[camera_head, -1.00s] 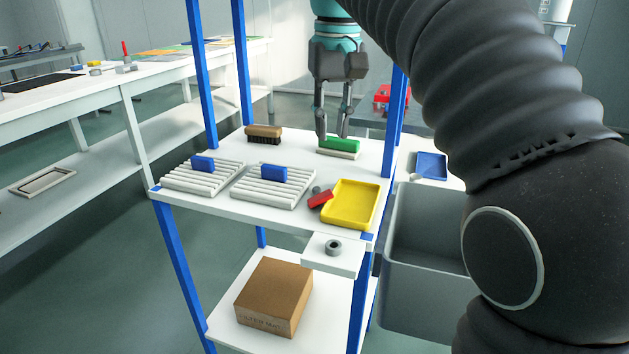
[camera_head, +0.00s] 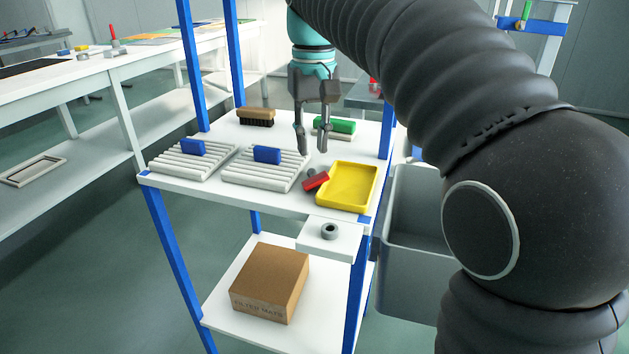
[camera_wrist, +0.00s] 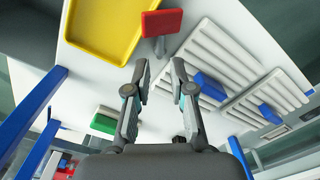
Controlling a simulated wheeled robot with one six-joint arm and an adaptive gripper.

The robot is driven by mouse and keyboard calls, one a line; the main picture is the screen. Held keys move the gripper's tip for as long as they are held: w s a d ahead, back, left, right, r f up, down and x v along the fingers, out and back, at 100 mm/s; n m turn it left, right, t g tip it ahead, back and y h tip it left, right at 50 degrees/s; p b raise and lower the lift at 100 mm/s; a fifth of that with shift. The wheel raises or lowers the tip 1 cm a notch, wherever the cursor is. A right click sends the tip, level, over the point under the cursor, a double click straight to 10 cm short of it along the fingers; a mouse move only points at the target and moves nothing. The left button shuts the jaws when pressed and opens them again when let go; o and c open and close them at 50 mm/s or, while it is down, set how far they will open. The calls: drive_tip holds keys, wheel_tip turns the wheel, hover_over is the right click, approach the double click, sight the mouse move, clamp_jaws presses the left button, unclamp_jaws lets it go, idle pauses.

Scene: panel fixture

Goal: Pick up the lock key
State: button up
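The lock key, with a red handle (camera_head: 315,182) and a short grey shank, lies on the white shelf (camera_head: 225,196) against the left side of the yellow tray (camera_head: 348,186). In the wrist view its red handle (camera_wrist: 162,22) is at the top centre, with the grey shank pointing down towards my fingers. My gripper (camera_head: 312,148) is open and empty, pointing down above the shelf, apart from the key. In the wrist view the gripper (camera_wrist: 159,66) shows a clear gap between its fingertips, below the key's shank.
Two ribbed white panels (camera_head: 262,176) with blue blocks lie left of the key. A brown brush (camera_head: 256,116) and a green-topped eraser (camera_head: 334,126) stand at the back. Blue posts (camera_head: 187,65) frame the shelf. A grey bin (camera_head: 410,235) is at the right. A cardboard box (camera_head: 268,283) sits below.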

sight(312, 170)
wheel_tip(312, 170, down, 5)
drive_tip(key=shift+s+r+b, duration=0.1)
drive_tip(key=shift+b, duration=0.4)
drive_tip(key=shift+f, duration=0.3)
drive_tip(key=shift+r, duration=0.15)
clamp_jaws()
